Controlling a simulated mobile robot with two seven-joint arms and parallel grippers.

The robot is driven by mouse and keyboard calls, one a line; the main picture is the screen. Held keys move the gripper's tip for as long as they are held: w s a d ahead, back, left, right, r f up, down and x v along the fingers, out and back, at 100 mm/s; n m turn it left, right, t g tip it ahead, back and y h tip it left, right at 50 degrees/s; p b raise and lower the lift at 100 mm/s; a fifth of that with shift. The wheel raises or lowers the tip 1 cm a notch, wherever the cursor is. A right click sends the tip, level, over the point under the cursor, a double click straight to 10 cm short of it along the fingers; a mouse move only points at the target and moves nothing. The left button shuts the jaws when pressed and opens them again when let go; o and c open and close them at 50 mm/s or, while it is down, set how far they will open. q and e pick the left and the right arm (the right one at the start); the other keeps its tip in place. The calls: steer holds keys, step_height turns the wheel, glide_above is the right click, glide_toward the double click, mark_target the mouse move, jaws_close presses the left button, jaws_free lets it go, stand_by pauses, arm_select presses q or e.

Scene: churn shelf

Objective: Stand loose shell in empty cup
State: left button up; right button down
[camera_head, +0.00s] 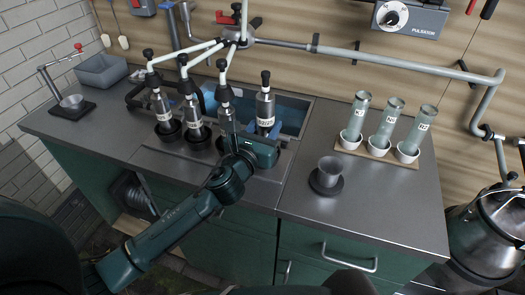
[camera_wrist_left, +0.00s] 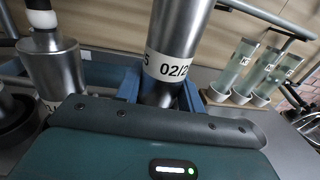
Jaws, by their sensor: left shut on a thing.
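My left gripper (camera_head: 264,146) is shut on a steel shell (camera_head: 265,103) with a dark top and a white label band. In the left wrist view the held shell (camera_wrist_left: 172,62) rises between the blue fingers, its label partly reading "02/2". It looks roughly upright in the head view; its lower end is hidden by the gripper. Left of it several steel shells (camera_head: 194,113) hang from or connect to white tubes and stand at black cups (camera_head: 168,131). An empty cup cannot be made out; my gripper and arm cover part of that row.
A sink (camera_head: 292,113) lies behind the shells. Several glass tubes in white cups (camera_head: 408,153) stand on a board at right. A grey beaker (camera_head: 330,169) sits on a black disc. A grey tub (camera_head: 101,71) is at far left. The counter's right front is clear.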

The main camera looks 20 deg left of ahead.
arm_select(q)
steer(key=shift+f, duration=0.85)
steer(key=shift+f+b, duration=0.35)
steer(key=shift+f, duration=0.15)
step_height(320, 180, down, 2)
steer(key=shift+f+b, duration=0.25)
steer(key=shift+b, duration=0.35)
steer(key=shift+f, duration=0.4)
steer(key=shift+r, duration=0.1)
steer(key=o, duration=1.2)
steer(key=shift+f, duration=0.2)
arm_select(e)
steer(key=shift+w+a+r+n+t+y, duration=0.2)
steer(key=shift+w+a+n+t+y, duration=0.1)
steer(key=shift+w+a, duration=0.2)
arm_select(q)
steer(key=shift+r, duration=0.1)
arm_select(e)
steer(key=shift+r, duration=0.1)
